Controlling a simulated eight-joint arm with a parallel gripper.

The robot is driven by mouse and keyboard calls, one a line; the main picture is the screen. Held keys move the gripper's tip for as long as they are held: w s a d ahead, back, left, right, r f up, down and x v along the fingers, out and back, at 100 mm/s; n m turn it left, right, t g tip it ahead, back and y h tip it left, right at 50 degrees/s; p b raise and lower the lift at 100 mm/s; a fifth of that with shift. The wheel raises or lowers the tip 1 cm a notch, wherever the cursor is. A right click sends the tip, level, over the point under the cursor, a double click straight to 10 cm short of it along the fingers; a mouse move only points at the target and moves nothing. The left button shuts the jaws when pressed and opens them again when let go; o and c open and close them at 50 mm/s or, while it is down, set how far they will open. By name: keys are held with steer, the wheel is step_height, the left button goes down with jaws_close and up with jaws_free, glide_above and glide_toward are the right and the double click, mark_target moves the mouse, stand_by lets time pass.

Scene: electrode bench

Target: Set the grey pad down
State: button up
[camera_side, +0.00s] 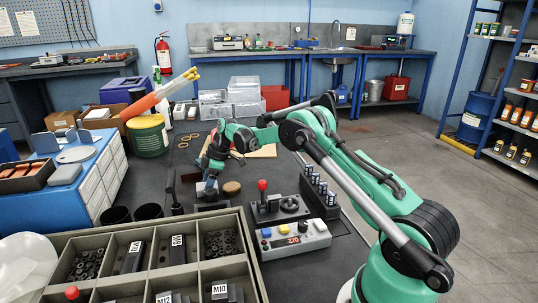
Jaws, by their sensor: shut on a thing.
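My gripper (209,178) is at the end of the green and black arm, above the dark bench top left of the picture's middle. It is shut on a small grey pad (207,190), which shows just below the fingers. A dark low block (212,206) lies right under the pad; I cannot tell whether the two touch. The fingers are small and partly hidden by the wrist.
A round brown disc (231,187) lies just right of the pad. A control box with a red-knobbed lever (263,203) and a grey button box (294,239) stand nearer. A compartment tray (150,250) fills the front left. A blue box (85,190) stands left.

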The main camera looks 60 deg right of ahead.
steer(key=shift+f, duration=0.1)
steer(key=o, duration=1.2)
steer(key=shift+o, duration=0.2)
steer(key=v, duration=1.2)
steer(key=s+a+r+m+h, duration=0.1)
steer(key=s+a+r+m, duration=0.1)
steer(key=a+r, duration=0.25)
steer(key=s+a+f+m+t+h, duration=0.2)
steer(key=s+a+m+t, duration=0.2)
steer(key=s+a, duration=0.9)
steer(key=s+m, duration=0.3)
steer(key=shift+a, duration=0.3)
